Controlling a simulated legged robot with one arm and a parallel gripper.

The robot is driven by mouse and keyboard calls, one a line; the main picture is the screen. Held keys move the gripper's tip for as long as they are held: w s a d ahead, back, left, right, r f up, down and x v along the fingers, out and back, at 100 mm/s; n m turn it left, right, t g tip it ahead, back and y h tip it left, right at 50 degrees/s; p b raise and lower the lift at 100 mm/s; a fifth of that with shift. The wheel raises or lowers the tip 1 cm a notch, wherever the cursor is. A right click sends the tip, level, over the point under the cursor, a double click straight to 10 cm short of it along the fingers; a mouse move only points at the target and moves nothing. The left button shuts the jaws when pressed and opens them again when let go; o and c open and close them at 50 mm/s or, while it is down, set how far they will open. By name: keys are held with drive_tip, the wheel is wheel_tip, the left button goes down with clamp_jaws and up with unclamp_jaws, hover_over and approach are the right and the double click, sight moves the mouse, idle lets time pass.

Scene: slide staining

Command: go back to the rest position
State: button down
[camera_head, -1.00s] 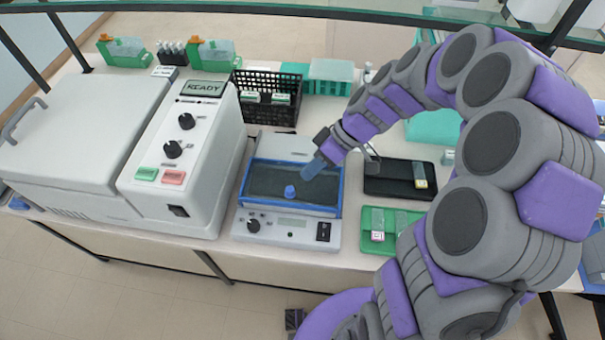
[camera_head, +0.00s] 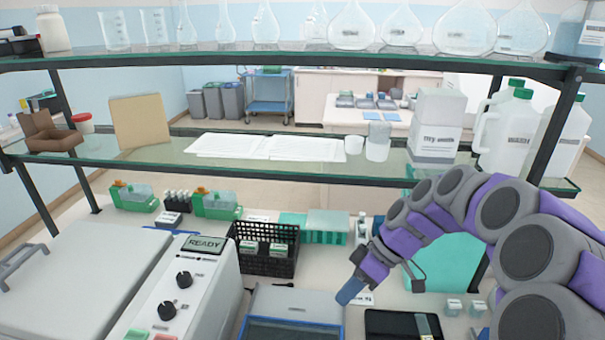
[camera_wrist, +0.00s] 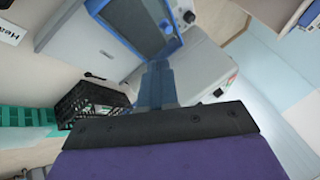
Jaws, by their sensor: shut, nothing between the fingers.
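My gripper (camera_head: 350,291) has blue fingers, closed together and empty. In the head view it hangs in the air above the bench, over the right back part of the blue-rimmed device (camera_head: 290,328). In the wrist view my gripper (camera_wrist: 157,75) points toward the same device (camera_wrist: 148,30), and the fingers hold nothing. The purple and grey arm comes in from the right side of the head view. The front of the device is cut off by the lower edge of the head view.
A black basket (camera_head: 264,250) with slide boxes stands behind the device. A white machine (camera_head: 195,285) reading READY is at left. A dark tray (camera_head: 403,324) lies at lower right. A glass shelf (camera_head: 160,158) with papers and jugs spans above the bench, close behind the arm.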

drive_tip(key=s+a+r+m+h, duration=0.2)
drive_tip(key=s+a+m+h, duration=0.15)
drive_tip(key=s, duration=0.85)
drive_tip(key=s+d+f+m+h, duration=0.1)
drive_tip(key=s+d+m+h, duration=0.1)
drive_tip(key=s+m, duration=0.2)
drive_tip(key=s+d+f+m+h, duration=0.1)
drive_tip(key=s+m, duration=0.3)
drive_tip(key=s, duration=0.6)
drive_tip(key=shift+s+d+f+h, duration=0.3)
drive_tip(key=shift+s+d+h, duration=0.15)
drive_tip(key=shift+d, duration=0.45)
